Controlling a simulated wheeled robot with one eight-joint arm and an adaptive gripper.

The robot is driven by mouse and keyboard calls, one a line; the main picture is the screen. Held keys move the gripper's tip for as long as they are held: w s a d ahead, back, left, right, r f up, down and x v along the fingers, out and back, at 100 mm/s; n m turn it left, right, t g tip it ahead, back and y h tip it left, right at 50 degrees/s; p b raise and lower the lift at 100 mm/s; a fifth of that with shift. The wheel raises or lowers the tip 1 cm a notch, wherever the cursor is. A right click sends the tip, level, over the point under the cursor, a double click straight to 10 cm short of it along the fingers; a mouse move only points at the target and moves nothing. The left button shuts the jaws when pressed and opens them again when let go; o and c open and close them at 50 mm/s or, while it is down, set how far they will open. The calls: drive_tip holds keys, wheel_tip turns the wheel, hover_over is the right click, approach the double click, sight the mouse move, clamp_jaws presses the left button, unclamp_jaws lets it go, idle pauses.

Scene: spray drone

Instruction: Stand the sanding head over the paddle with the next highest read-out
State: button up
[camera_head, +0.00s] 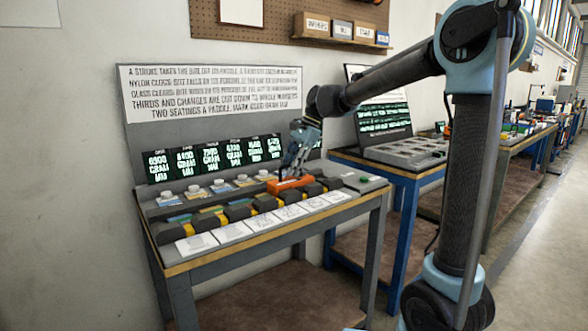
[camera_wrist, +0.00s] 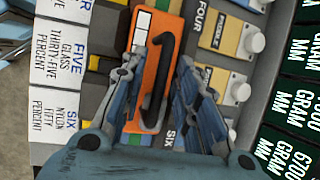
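The sanding head is an orange block with a black bar handle; it sits over the paddle row in the head view (camera_head: 284,187) and fills the middle of the wrist view (camera_wrist: 157,82). My gripper (camera_head: 291,172) is down at it. In the wrist view my gripper's fingers (camera_wrist: 158,68) straddle the handle, with small gaps showing on both sides, so it looks open. Several black and yellow paddles (camera_head: 238,212) stand in a row on the grey bench. Dark read-outs with green text (camera_head: 210,157) stand behind them; one in the wrist view reads 6700 GRAM MM (camera_wrist: 287,150).
White cards (camera_head: 232,232) lie before the paddles; two read FIVE, GLASS (camera_wrist: 66,50) and SIX, NYLON (camera_wrist: 55,117). Pale knobs (camera_head: 218,184) line the back. A sign board (camera_head: 212,92) rises behind. A green button (camera_head: 363,179) is at bench right. A blue-legged bench (camera_head: 403,215) stands further right.

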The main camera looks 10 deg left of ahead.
drive_tip(key=v, duration=1.2)
drive_tip(key=s+d+f+n+t, duration=0.1)
drive_tip(key=s+d+f, duration=0.1)
drive_tip(key=d, duration=0.3)
drive_tip(key=s+d+f, duration=0.2)
drive_tip(key=d, duration=0.3)
drive_tip(key=s+d+f+n+t+h, duration=0.1)
drive_tip(key=s+d+f+n+h, duration=0.1)
drive_tip(key=s+d+f, duration=0.9)
drive_tip(key=s+d+f+n+t+h, duration=0.2)
drive_tip(key=s+d+f+n, duration=0.2)
drive_tip(key=s+d+f, duration=0.6)
drive_tip(key=d+f, duration=0.6)
drive_tip(key=shift+s+n+h, duration=0.3)
drive_tip(key=shift+s+n, duration=0.05)
drive_tip(key=shift+n, duration=0.05)
drive_tip(key=shift+w+a+f, duration=0.1)
drive_tip(key=shift+w+f, duration=0.1)
drive_tip(key=shift+w, duration=0.3)
